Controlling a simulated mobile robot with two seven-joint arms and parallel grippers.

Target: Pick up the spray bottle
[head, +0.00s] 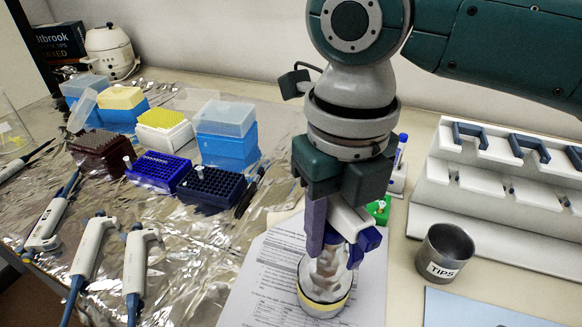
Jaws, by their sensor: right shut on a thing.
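The spray bottle (324,284) is a clear, shiny bottle with a yellow band near its base and blue parts at its upper right. It is in the lower middle of the head view, over a printed paper sheet (262,270), and looks slightly tilted. My right gripper (336,236) comes down from above and is shut on the upper part of the bottle. The fingers hide much of the bottle's top. I cannot tell whether its base touches the sheet. My left gripper is not in view.
Several pipettes (92,246) lie on the foil at left. Tip racks (212,187) and boxes stand behind them. A metal TIPS cup (440,252) and a white pipette stand (500,190) are at right. A green item (379,210) sits close behind the bottle.

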